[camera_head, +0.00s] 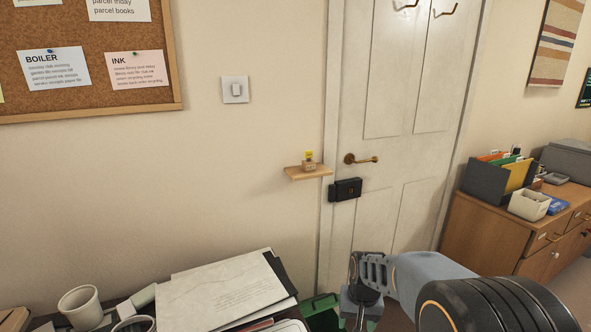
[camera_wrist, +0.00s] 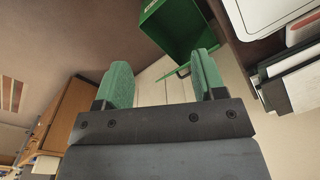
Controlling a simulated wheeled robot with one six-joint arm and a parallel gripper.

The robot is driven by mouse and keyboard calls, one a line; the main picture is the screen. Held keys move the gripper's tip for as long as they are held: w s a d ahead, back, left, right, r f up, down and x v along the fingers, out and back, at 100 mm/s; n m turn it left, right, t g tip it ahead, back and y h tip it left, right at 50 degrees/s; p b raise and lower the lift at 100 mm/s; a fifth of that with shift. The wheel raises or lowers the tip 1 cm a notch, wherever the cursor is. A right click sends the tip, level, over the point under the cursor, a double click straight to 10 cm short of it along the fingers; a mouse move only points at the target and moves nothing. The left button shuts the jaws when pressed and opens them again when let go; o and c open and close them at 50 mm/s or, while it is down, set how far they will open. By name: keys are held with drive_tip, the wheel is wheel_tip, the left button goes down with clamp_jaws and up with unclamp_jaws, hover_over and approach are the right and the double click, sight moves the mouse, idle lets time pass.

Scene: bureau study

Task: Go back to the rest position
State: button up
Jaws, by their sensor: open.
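My gripper shows in the wrist view (camera_wrist: 163,85) with its two green-padded fingers apart and nothing between them. In the head view my arm reaches in from the lower right, and the gripper end (camera_head: 362,300) points downward near the bottom edge, in front of the white door (camera_head: 385,215). The fingertips are cut off or hidden in the head view. A green open container (camera_wrist: 185,28) lies beyond the fingers in the wrist view. It also shows in the head view (camera_head: 322,312), left of my gripper and apart from it.
A desk at lower left holds papers (camera_head: 225,290) and a white cup (camera_head: 80,307). A small wall shelf (camera_head: 308,173) carries a little block. A wooden cabinet (camera_head: 487,232) with a file box (camera_head: 490,183) stands at right. The space before the door looks clear.

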drive_tip(key=s+r+n+t+p, duration=0.1)
drive_tip(key=s+r+p, duration=0.3)
drive_tip(key=s+r, duration=0.3)
drive_tip(key=s+d+r+t+p, duration=0.1)
drive_tip(key=s+r+p, duration=0.4)
drive_tip(key=r, duration=0.8)
drive_tip(key=shift+s+r+n+t+h, duration=0.3)
drive_tip(key=shift+s+n+t, duration=0.1)
drive_tip(key=shift+s+t, duration=0.4)
drive_tip(key=shift+s, duration=0.1)
